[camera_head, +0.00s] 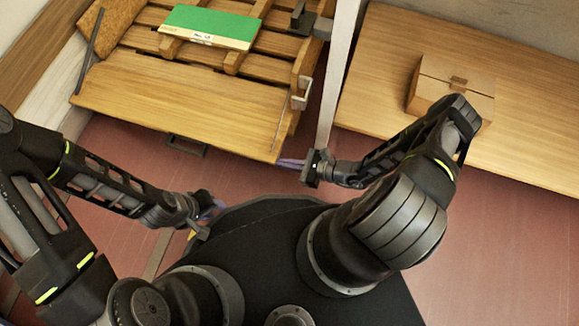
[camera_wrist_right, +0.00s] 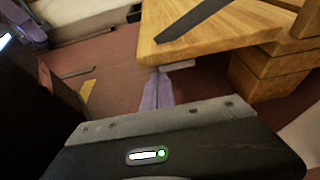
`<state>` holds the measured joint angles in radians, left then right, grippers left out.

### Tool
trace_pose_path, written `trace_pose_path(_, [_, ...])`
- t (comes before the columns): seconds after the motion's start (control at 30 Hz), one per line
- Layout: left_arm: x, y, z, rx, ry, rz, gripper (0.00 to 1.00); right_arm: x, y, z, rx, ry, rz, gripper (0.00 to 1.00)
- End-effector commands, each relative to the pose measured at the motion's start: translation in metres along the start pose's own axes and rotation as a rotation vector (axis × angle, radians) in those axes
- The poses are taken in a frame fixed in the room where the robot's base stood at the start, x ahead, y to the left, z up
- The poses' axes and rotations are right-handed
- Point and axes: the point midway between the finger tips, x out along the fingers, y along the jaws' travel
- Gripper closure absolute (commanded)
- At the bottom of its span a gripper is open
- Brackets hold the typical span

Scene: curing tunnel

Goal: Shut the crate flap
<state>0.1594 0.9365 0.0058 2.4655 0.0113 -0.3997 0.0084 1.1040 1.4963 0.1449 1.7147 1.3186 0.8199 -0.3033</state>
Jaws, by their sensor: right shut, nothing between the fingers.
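The slatted wooden crate (camera_head: 262,61) stands at the upper left of the head view. Its flap (camera_head: 180,97) is a flat wooden panel that lies folded out towards me, with a dark handle (camera_head: 187,146) at its near edge. My right gripper (camera_head: 290,163) is shut and empty, just off the flap's near right corner. In the right wrist view its purple fingers (camera_wrist_right: 157,92) lie by the corner of the flap (camera_wrist_right: 210,38); I cannot tell if they touch. My left gripper (camera_head: 212,207) is nearer to me, apart from the flap, its fingers partly hidden.
A green-topped box (camera_head: 211,26) lies on the crate's slats. A pale post (camera_head: 338,75) stands right of the crate. A wooden table (camera_head: 520,75) at the right holds a small cardboard box (camera_head: 450,85). Reddish floor (camera_head: 125,170) is clear before the flap.

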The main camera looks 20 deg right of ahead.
Motion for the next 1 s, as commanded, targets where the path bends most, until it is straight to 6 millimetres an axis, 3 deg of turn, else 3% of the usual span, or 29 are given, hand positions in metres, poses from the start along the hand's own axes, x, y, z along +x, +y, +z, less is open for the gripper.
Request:
trace_pose_path(0.17, [0.0, 0.0, 0.0, 0.0, -0.001, 0.0, 0.69, -0.004, 0.0, 0.009, 0.001, 0.001, 0.0, 1.0])
trace_pose_path(0.67, [-0.001, 0.0, 0.001, 0.0, -0.001, 0.0, 0.69, -0.005, 0.0, 0.013, 0.012, 0.001, 0.005, 1.0])
trace_pose_path(1.0, [-0.014, 0.004, 0.001, 0.001, -0.007, 0.0, 0.69, -0.013, -0.001, 0.038, 0.139, -0.003, 0.051, 1.0])
